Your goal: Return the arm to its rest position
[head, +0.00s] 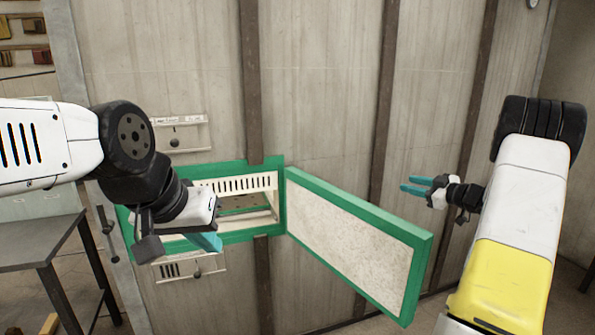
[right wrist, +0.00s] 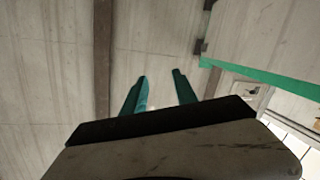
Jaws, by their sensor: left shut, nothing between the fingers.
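My left gripper (head: 207,242) is shut and empty, with its teal fingers together in front of the green-framed opening's lower edge. My left arm comes in from the left and hides part of that frame. My right gripper (head: 404,184) is open and empty, its two teal fingers apart and pointing left, in front of the wall and to the right of the door's upper edge in the picture. In the right wrist view its fingers (right wrist: 160,77) also stand apart with nothing between them. No ladle shows in either view.
A green-framed opening (head: 262,165) in the panelled wall shows a light slotted interior. Its green-edged door (head: 350,237) hangs open to the right, between my grippers. Small vented panels (head: 181,135) sit above and below the opening. A dark table (head: 40,244) stands at the left.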

